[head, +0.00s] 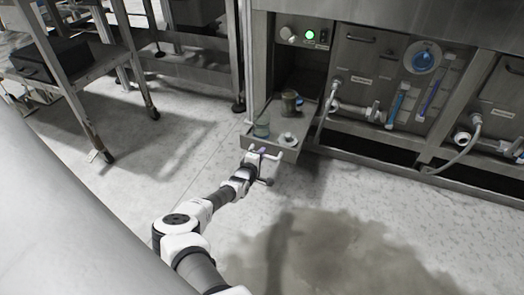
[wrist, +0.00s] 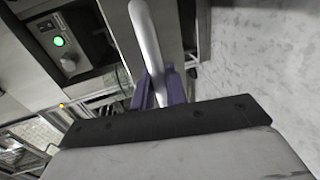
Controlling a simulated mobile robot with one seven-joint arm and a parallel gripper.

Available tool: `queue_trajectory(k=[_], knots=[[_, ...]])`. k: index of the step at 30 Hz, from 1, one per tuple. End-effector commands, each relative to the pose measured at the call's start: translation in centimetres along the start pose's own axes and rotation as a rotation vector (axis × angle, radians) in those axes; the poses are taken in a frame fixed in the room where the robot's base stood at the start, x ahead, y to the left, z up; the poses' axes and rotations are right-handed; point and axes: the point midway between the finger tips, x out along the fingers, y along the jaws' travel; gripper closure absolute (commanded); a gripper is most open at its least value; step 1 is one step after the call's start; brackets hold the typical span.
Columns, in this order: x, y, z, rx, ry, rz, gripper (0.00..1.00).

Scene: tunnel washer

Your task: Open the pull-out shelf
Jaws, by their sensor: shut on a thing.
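The pull-out shelf (head: 283,149) is a grey tray low in the left bay of the metal machine, and it sticks out past the machine's front. Its pale bar handle (head: 278,157) runs along the shelf's front face. My gripper (head: 259,154) is at this handle, reached from the front. In the wrist view the handle (wrist: 145,35) is a light, rounded bar that runs down between the purple fingers of my gripper (wrist: 164,90). The fingers are shut on it. The wrist housing hides the lower part of the grip.
On the shelf stand a greenish container (head: 261,129), a small white item (head: 288,138) and a dark jar (head: 291,101) farther in. Hoses and valves (head: 350,108) line the machine to the right. A wheeled cart (head: 85,75) stands left. The floor (head: 330,215) in front is clear.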

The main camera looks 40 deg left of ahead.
Motion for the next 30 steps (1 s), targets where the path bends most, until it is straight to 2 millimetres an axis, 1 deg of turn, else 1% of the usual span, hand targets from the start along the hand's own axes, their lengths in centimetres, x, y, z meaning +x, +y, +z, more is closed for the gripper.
queue_trajectory(k=[6,17,18,22,30], knots=[[-0.37,0.01,0.05,-0.001,-0.001,0.001,1.00],[-0.39,-0.05,0.05,0.000,-0.001,0.001,1.00],[-0.38,-0.05,0.05,0.000,-0.001,0.001,0.84],[-0.38,-0.05,0.04,0.000,-0.001,0.001,0.67],[-0.44,-0.04,0.00,0.000,0.000,0.001,0.67]])
